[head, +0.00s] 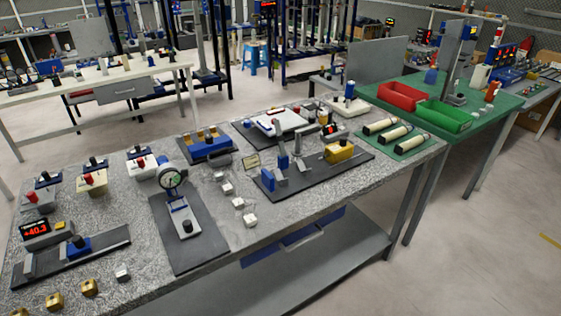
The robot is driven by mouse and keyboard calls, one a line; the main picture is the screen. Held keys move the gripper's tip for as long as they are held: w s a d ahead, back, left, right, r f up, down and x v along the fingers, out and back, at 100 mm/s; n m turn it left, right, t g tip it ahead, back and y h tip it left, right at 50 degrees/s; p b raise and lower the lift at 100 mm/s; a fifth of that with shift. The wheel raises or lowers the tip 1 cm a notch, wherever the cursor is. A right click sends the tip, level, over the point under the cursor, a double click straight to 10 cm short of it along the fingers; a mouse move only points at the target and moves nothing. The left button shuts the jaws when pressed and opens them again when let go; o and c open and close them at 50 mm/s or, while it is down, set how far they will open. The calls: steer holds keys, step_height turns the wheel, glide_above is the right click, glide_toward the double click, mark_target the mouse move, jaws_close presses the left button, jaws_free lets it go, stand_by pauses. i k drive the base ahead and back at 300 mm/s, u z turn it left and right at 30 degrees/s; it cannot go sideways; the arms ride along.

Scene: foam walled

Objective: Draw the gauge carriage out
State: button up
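A round dial gauge (173,180) with a blue bezel stands at the back of a dark mat on the granite-topped bench. In front of it is a grey slide (179,212) carrying a black knob (187,226). At the left front, a blue carriage (77,245) with a black knob sits on a grey rail base (103,250), beside a readout (38,231) with red digits. I cannot tell which of these two is the gauge carriage. My gripper is not in view.
Small white blocks (238,203) lie right of the dial gauge's mat. Brass blocks (89,288) lie at the front left edge. Another dark mat (325,177) holds a blue-and-grey fixture and a yellow block (339,151). Red (400,96) and green (444,116) bins stand at right. Open floor lies front right.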

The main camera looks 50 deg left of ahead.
mark_target(185, 222)
steer(key=u, duration=2.8)
steer(key=i, duration=1.1)
steer(key=z, duration=0.6)
